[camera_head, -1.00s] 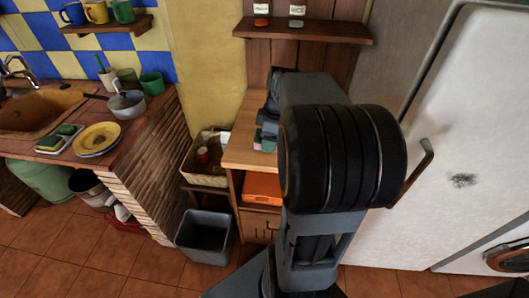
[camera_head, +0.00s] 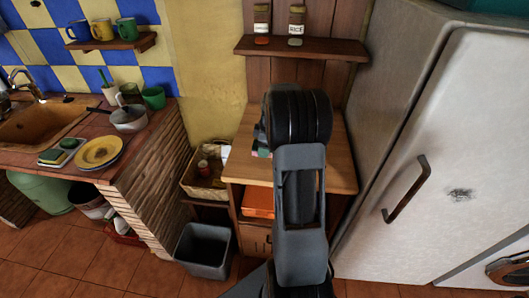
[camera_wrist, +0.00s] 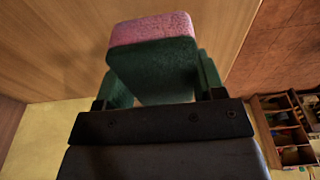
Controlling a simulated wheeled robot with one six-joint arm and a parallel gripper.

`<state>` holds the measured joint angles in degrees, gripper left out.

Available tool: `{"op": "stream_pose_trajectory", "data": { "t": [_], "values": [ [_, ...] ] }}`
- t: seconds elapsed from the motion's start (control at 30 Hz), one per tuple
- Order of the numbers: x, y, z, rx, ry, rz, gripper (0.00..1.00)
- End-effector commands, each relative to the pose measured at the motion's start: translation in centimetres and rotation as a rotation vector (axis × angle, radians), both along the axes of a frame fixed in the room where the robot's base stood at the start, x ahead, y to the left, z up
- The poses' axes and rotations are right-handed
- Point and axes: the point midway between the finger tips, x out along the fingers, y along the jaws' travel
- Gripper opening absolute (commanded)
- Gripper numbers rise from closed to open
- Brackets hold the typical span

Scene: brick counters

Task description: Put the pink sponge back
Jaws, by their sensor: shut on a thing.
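The pink sponge, a block with a pink face (camera_wrist: 150,28) and a dark green body, fills the upper middle of the wrist view. My gripper (camera_wrist: 158,84) is shut on its green part, with a finger on each side. In the head view my gripper (camera_head: 261,138) is mostly hidden behind my arm, above the left part of the wooden cabinet top; a bit of pink (camera_head: 263,153) shows there. A small dish (camera_head: 48,160) with a green-and-yellow sponge (camera_head: 52,156) and another green item (camera_head: 69,143) stands on the sink counter at the left.
Yellow plates (camera_head: 98,152) and a pot (camera_head: 128,118) stand near the dish on the tiled counter (camera_head: 150,128). A basket (camera_head: 205,178) and grey bin (camera_head: 203,250) stand between counter and cabinet (camera_head: 342,165). A jar shelf (camera_head: 300,48) hangs above; the fridge (camera_head: 455,130) is right.

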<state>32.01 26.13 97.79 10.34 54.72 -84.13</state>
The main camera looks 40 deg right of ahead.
Motion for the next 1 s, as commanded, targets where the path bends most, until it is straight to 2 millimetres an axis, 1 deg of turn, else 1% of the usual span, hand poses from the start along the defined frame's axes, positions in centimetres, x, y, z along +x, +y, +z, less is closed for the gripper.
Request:
{"op": "stream_pose_trajectory", "data": {
  "t": [0.13, 0.33, 0.73, 0.77, 1.0],
  "values": [
    [0.5, -0.2, -0.9, 0.001, 0.001, 0.0, 0.41],
    [0.4, -0.2, -3.4, 0.001, 0.003, 0.0, 0.41],
    [0.4, -0.2, -4.1, 0.0, 0.0, 0.0, 0.41],
    [0.4, -0.2, -4.1, 0.0, 0.0, 0.0, 0.64],
    [0.4, -0.2, -3.9, 0.0, 0.0, 0.0, 0.87]
  ]
}}
